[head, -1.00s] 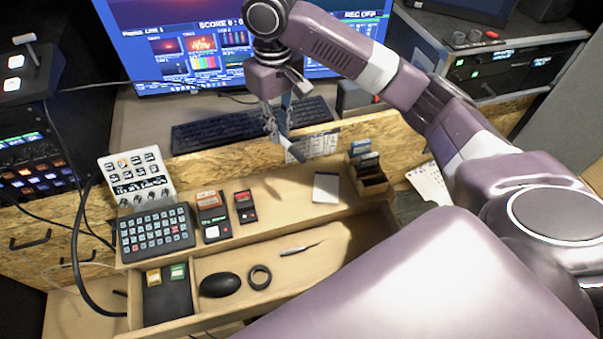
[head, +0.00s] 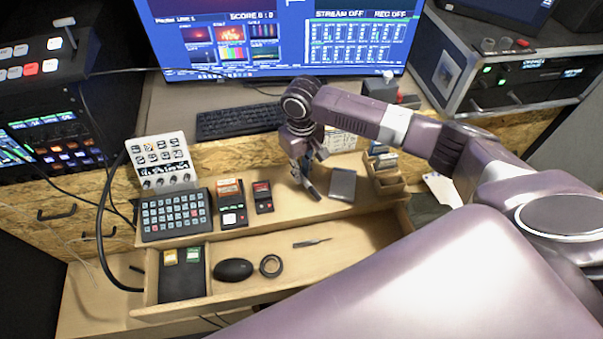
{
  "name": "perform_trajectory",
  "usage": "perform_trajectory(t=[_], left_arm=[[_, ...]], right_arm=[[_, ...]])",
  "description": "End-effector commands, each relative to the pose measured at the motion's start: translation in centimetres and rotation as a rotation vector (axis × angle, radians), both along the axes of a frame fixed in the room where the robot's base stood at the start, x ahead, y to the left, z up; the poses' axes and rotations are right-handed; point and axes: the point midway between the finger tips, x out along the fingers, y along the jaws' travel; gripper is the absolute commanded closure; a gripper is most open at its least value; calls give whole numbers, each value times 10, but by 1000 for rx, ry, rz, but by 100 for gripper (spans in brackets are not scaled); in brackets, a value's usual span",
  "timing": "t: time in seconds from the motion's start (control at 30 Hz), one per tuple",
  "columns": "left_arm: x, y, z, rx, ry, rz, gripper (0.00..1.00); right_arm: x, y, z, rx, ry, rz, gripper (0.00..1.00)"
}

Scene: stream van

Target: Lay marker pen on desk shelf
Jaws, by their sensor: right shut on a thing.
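My right gripper (head: 306,175) is shut on the marker pen (head: 313,191), a short dark stick of which only a part shows at the fingertips. It is low over the wooden desk shelf (head: 285,207), between the card readers and the notepad. I cannot tell whether the pen touches the shelf. My left gripper is not in view.
On the shelf stand a keypad (head: 176,214), card readers (head: 231,203) (head: 263,197), a grey notepad (head: 342,184) and a wooden card holder (head: 388,181). Below, an open drawer (head: 350,235) holds a black mouse (head: 233,269), a ring (head: 271,265) and a thin slim tool (head: 312,243).

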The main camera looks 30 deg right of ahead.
Motion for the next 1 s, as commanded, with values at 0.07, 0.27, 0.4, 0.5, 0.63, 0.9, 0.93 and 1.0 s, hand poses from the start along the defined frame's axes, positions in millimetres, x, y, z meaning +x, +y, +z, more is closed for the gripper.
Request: perform_trajectory(t=[0.07, 0.27, 0.4, 0.5, 0.63, 0.9, 0.93, 1.0], left_arm=[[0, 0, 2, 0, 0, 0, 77], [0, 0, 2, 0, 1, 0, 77], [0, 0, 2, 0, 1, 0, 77], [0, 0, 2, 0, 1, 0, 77], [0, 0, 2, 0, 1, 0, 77], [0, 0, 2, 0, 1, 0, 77], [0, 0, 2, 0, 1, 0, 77], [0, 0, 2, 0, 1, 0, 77]], right_arm=[[-1, 0, -10, -1, 2, -1, 100], [0, 0, -16, 0, -2, 1, 100], [0, 0, -16, 0, -1, 1, 100], [0, 0, -19, 0, 0, 1, 100], [0, 0, -19, 0, -1, 1, 77], [0, 0, -19, 0, -1, 1, 72], [0, 0, -19, 0, -1, 0, 72], [1, 0, -16, -1, -2, 1, 72]])
